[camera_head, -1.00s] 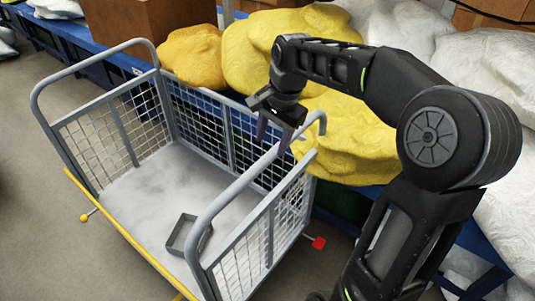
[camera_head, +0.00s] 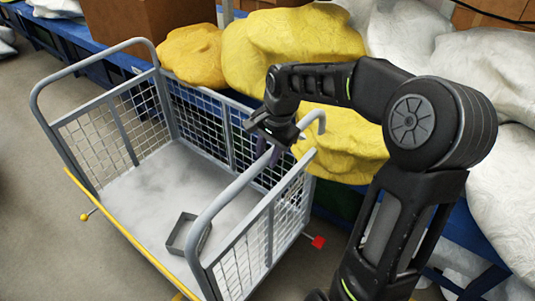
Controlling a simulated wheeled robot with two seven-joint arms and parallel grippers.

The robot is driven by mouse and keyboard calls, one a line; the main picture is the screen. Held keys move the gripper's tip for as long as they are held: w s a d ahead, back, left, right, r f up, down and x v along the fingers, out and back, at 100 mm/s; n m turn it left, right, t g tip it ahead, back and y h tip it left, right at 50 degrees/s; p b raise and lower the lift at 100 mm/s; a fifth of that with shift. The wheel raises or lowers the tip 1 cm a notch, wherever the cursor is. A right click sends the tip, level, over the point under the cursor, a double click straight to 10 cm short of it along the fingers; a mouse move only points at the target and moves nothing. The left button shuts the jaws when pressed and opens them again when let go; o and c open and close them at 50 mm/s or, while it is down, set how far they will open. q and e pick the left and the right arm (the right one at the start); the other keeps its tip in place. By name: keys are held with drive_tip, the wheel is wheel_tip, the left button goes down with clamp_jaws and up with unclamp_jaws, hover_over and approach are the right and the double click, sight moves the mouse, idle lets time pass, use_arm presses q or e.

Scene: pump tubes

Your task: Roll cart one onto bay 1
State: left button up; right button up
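The cart (camera_head: 110,146) is a grey wire-mesh cage with a pale deck and a yellow front edge. It stands on the floor at the left and middle of the head view. A small grey open tray (camera_head: 186,236) sits on its deck. My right gripper (camera_head: 270,158) is at the upper part of the cart's right-hand grey handle rail (camera_head: 232,192), with its fingers pointing down around or beside it. Whether the fingers grip the rail cannot be told. My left gripper is out of view. No bay marking can be made out.
A blue bench (camera_head: 470,236) runs behind the cart, bearing yellow sacks (camera_head: 290,45), white sacks (camera_head: 490,70) and a brown box (camera_head: 140,25). A red tab (camera_head: 318,242) and a yellow knob (camera_head: 84,217) stick out low on the cart. Grey floor (camera_head: 60,255) is clear at the left.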

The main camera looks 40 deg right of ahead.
clamp_jaws()
idle(1.0)
